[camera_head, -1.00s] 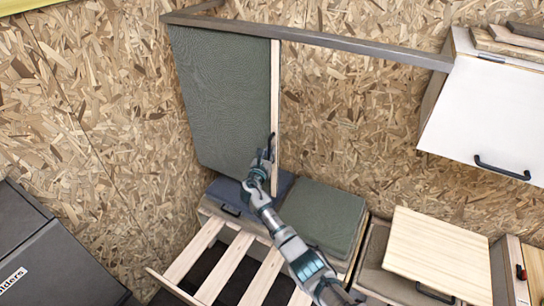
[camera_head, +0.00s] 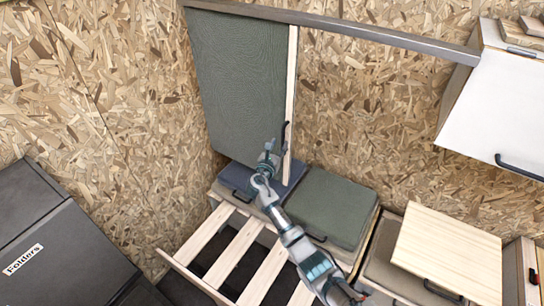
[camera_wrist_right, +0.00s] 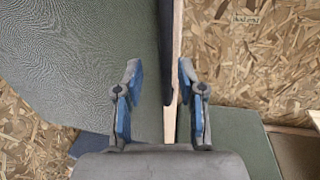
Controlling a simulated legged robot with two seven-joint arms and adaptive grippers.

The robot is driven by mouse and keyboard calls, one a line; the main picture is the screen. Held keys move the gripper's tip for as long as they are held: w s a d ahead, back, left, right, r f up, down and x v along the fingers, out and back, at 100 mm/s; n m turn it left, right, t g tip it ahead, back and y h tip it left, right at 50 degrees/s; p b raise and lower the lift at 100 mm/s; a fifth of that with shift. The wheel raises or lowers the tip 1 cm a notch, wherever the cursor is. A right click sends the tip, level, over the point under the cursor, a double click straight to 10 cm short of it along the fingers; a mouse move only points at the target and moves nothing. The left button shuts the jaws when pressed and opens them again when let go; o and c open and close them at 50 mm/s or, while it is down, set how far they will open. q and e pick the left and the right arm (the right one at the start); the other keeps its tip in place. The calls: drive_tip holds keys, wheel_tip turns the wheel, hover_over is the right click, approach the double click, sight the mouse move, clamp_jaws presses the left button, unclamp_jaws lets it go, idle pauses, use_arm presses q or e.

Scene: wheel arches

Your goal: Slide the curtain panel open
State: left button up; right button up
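The curtain panel (camera_head: 240,85) is grey-green and hangs from a rail (camera_head: 340,31) at the upper left. A pale wooden strip (camera_head: 291,90) runs down its right edge, with a dark handle (camera_head: 285,136) low on it. My right gripper (camera_head: 268,150) is just left of the handle in the head view, in front of the panel's lower part. In the right wrist view its fingers (camera_wrist_right: 160,85) are spread, with the strip (camera_wrist_right: 177,40) and dark handle (camera_wrist_right: 166,55) seen between them, nearer the right finger. I cannot tell whether it touches. My left gripper is out of view.
Below the panel are a blue cushion (camera_head: 262,180), a green cushion (camera_head: 325,207) and a slatted wooden frame (camera_head: 232,262). A white cabinet (camera_head: 500,110) hangs at the right. A dark folders box (camera_head: 60,250) stands at lower left. The wall right of the panel is bare.

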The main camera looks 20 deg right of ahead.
drive_tip(key=v, duration=0.8)
drive_tip(key=shift+a, duration=0.35)
drive_tip(key=shift+d+f, duration=0.1)
drive_tip(key=shift+d, duration=0.05)
